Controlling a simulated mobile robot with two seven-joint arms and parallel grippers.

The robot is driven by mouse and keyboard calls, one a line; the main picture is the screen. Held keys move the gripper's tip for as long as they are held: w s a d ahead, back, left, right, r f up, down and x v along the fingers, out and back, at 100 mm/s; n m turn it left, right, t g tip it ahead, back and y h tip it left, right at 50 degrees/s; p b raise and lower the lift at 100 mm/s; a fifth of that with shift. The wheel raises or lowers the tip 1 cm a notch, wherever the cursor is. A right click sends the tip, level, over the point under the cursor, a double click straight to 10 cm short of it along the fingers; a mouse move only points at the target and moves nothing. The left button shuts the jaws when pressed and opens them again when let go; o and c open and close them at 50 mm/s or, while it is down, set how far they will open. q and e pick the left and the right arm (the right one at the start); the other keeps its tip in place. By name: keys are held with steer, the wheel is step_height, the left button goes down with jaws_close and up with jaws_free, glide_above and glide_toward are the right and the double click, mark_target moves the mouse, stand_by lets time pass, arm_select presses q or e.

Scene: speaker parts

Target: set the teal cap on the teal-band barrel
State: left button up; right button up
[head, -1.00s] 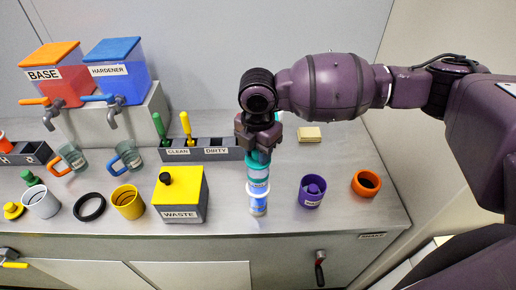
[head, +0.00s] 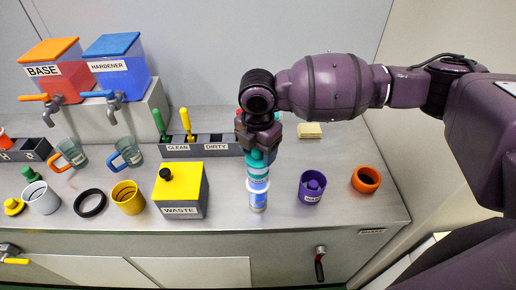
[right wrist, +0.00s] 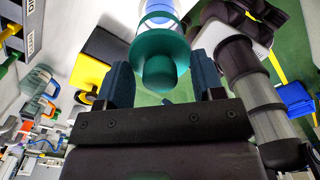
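The teal cap (head: 257,157) sits on top of the upright teal-band barrel (head: 258,187), which has white and blue parts below and stands near the front of the counter. In the right wrist view the cap (right wrist: 160,48) shows its round flange and knob, with the barrel's pale rim (right wrist: 160,10) beyond it. My right gripper (head: 260,146) is just above the cap, pointing down. In the right wrist view its two fingers (right wrist: 162,85) stand apart on either side of the knob, with a gap at each side. My left gripper is not in view.
The yellow waste box (head: 190,190) stands close to the left of the barrel. A purple part (head: 311,188) and an orange ring (head: 366,180) are to the right. The clean/dirty tray (head: 205,145) and a cream block (head: 309,131) lie behind.

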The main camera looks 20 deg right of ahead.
step_height(320, 180, up, 11)
steer(key=s+a+f+m+t+y, duration=0.1)
steer(key=s+a+f+m+y, duration=0.15)
steer(key=s+f+m, duration=0.35)
steer(key=s+a+f+m+t+y, duration=0.1)
steer(key=s+a+f+m+y, duration=0.2)
steer(key=f, duration=0.5)
steer(key=s+d+f+m+t+h, duration=0.1)
steer(key=s+d+f+m+h, duration=0.25)
steer(key=s+d+m, duration=0.5)
steer(key=s+d+f+m+t+h, duration=0.1)
steer(key=s+d+f+m+h, duration=0.25)
steer(key=s+d+m, duration=0.55)
arm_select(q)
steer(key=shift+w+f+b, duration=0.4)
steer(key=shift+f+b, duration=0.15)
steer(key=shift+b, duration=0.6)
arm_select(e)
steer(key=w+f+n+t, duration=0.1)
steer(key=w+f+t, duration=0.2)
steer(key=f, duration=0.3)
steer(key=w+d+f+n+t+y, duration=0.1)
steer(key=w+f+t, duration=0.3)
steer(key=w+f, duration=0.1)
steer(key=shift+w+f+n+t, duration=0.25)
steer(key=shift+f+n+t, duration=0.1)
steer(key=shift+f, duration=0.55)
